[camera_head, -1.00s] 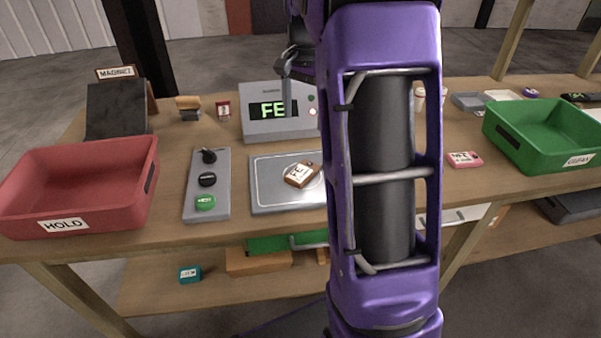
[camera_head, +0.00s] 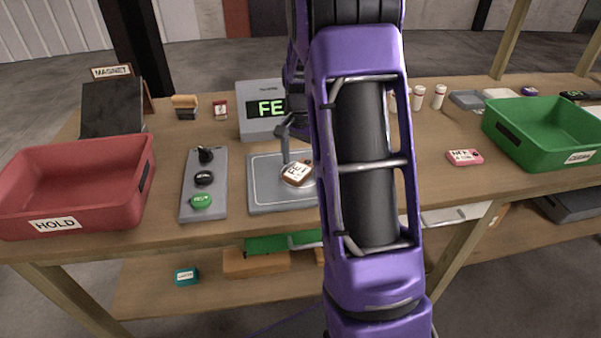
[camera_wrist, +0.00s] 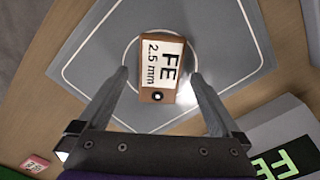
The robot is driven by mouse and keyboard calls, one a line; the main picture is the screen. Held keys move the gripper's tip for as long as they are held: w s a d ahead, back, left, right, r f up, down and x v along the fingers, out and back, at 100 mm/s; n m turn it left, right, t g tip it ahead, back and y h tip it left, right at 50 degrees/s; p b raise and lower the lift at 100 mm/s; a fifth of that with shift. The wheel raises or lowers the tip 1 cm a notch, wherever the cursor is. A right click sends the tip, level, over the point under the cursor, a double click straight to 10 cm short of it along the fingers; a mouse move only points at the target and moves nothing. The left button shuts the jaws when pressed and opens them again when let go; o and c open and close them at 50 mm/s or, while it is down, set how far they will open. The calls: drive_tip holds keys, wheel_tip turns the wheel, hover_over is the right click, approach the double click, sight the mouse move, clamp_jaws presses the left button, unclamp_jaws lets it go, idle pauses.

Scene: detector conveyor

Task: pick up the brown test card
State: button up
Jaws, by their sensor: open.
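The brown test card (camera_head: 297,174) lies on the grey detector plate (camera_head: 262,196), partly hidden by my arm in the head view. In the wrist view the card (camera_wrist: 159,57) shows a white label reading "FE 2.5 mm" and a small round hole at its near end. It lies inside a circle marked on the plate (camera_wrist: 100,62). My gripper (camera_wrist: 159,74) is open, with one finger on each side of the card's near end and a gap on both sides. In the head view one finger shows just above and left of the card.
The detector box (camera_head: 258,112) with a lit "FE" display stands behind the plate. A button panel (camera_head: 191,183), a red HOLD bin (camera_head: 118,207) and a MAGNET stand (camera_head: 112,108) are at left. A pink card (camera_head: 465,157) and green bin (camera_head: 548,158) are at right.

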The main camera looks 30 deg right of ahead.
drive_tip(key=shift+f, duration=0.5)
drive_tip(key=c, duration=1.6)
drive_tip(key=shift+r, duration=0.15)
